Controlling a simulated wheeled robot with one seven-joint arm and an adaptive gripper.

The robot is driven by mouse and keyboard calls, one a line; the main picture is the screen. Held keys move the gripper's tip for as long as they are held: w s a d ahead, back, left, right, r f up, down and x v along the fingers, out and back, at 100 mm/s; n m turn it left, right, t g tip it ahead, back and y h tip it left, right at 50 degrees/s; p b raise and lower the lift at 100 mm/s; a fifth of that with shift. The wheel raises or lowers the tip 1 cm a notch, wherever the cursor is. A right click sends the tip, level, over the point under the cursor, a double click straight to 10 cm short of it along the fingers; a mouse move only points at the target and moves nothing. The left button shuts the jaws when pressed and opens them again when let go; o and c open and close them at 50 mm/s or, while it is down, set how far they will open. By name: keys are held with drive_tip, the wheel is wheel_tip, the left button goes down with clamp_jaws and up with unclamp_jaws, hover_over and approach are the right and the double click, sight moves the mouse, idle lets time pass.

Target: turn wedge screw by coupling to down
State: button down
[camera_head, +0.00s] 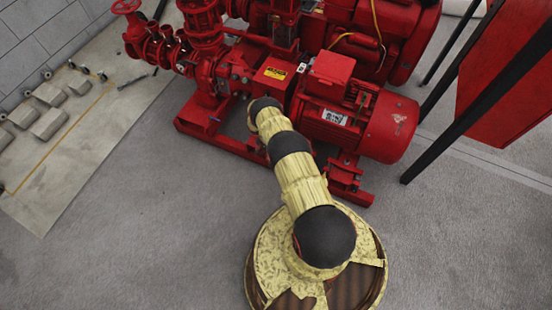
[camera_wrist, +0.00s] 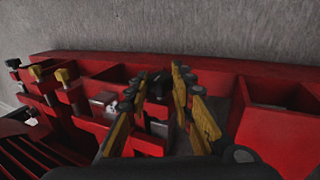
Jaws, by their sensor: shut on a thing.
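In the wrist view, my gripper (camera_wrist: 159,79) has its yellow and black fingers closed around a dark knob-like head, which I take to be the wedge screw (camera_wrist: 158,90). It stands at the red base frame, and its lower part is mostly hidden between the fingers. In the head view, my arm reaches to the red pumpset base below the coupling guard (camera_head: 275,74) with its yellow label. My gripper and the screw are hidden behind the arm there. Which way the screw is turned cannot be told.
Several other screws with dark or golden heads (camera_wrist: 62,76) stand at the left in the wrist view. The red motor (camera_head: 388,127) is right of the arm. Red frame walls (camera_wrist: 285,92) surround the gripper closely. Grey floor (camera_head: 160,230) is clear in front.

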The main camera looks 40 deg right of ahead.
idle(0.3)
drive_tip(key=c, duration=1.6)
unclamp_jaws()
drive_tip(key=shift+o, duration=0.3)
drive_tip(key=v, duration=1.2)
drive_tip(key=shift+w, duration=0.1)
